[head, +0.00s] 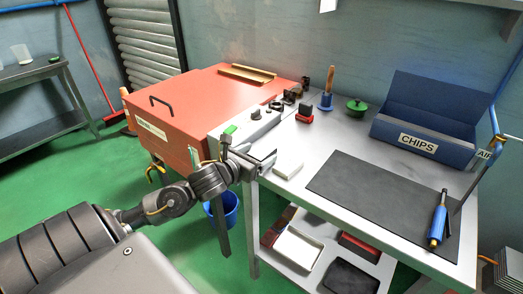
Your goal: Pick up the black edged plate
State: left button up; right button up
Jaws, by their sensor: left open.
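No plate with a clear black edge can be picked out for certain. A small pale flat block (288,168) lies near the left edge of the grey cart top. A flat dark mat (370,195) lies on the cart top to its right. My left gripper (264,160) is open and empty at the cart's left edge, just left of the pale block. I cannot tell whether it touches the cart. My right gripper is not in view.
A blue CHIPS bin (418,143) stands at the back right. A blue tool (438,220) lies on the mat's right end. Trays (298,249) fill the lower shelf.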

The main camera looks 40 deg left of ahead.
pick_arm(q)
jog(key=shift+w, duration=0.15)
jog(key=c, duration=1.4)
jog(key=shift+c, duration=0.5)
jog(key=shift+r, duration=0.1)
